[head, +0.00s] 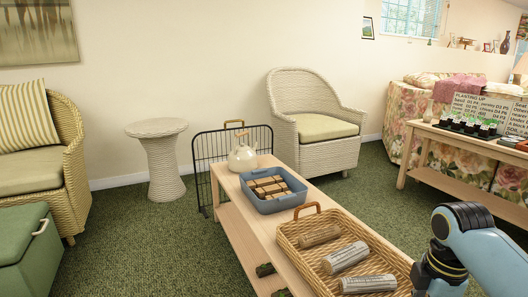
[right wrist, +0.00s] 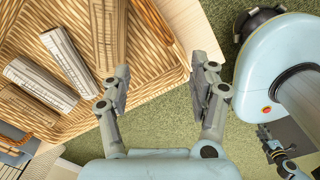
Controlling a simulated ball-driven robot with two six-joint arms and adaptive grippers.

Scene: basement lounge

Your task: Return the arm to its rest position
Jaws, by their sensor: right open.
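My right arm (head: 478,252) comes in at the lower right of the head view, bent beside the wicker basket's right end. Its fingers are not clear there. In the right wrist view my right gripper (right wrist: 161,82) has its two fingers wide apart with nothing between them. Its left finger overlaps the edge of the wicker basket (right wrist: 165,75); its right finger is over the green carpet. What looks like my left gripper (right wrist: 268,140) shows small at the lower right of the right wrist view, its jaws too small to judge. It is not in the head view.
The wicker basket holds a log (head: 320,236) and rolled newspapers (head: 346,257). It stands on a long wooden table (head: 236,212) with a blue crate (head: 248,197) of blocks and a kettle (head: 242,157). A side table (head: 412,142) with plants stands at right. Carpet (head: 385,200) lies between.

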